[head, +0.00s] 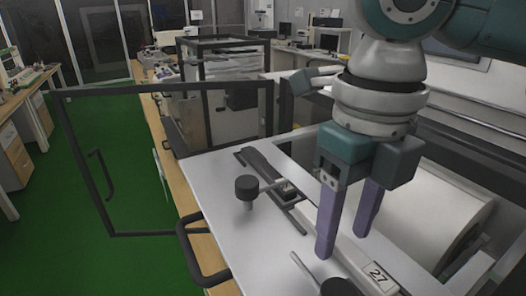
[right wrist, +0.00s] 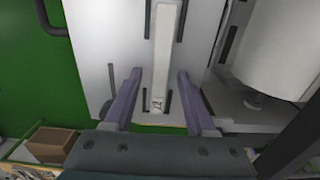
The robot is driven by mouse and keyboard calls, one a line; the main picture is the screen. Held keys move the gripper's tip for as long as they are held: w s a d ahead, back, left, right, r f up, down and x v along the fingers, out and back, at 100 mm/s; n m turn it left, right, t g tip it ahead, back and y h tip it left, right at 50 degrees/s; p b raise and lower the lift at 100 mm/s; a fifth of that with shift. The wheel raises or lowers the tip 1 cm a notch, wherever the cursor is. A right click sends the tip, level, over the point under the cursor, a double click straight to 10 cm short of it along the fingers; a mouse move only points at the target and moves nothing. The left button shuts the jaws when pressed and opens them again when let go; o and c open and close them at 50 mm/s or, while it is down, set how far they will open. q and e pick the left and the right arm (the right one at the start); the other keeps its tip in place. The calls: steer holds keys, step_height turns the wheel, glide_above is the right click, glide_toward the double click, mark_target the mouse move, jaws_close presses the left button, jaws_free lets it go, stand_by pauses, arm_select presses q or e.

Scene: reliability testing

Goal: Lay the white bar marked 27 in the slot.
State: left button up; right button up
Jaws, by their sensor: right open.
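The white bar marked 27 (head: 378,278) lies on the light grey table top, its label at the near end. In the right wrist view the bar (right wrist: 162,60) runs lengthwise between short dark edge strips (right wrist: 179,20). These may be the slot's edges; I cannot tell whether the bar is seated or resting on top. My right gripper (head: 344,244) has two purple fingers, spread apart and pointing down over the bar. In the right wrist view the gripper (right wrist: 160,74) straddles the bar's line with a gap on each side and holds nothing. My left gripper is not in view.
A black knob (head: 247,188) stands on the table left of the bar, with another dark knob (head: 338,287) at the front. A dark rail (head: 262,168) lies farther back. A large white roll (head: 440,215) stands right. An open framed door (head: 165,160) is left.

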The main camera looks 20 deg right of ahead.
mark_target(341, 241)
step_height(341, 241, up, 11)
steer(key=b, duration=0.1)
steer(key=shift+r+b, duration=0.2)
steer(key=shift+b, duration=0.15)
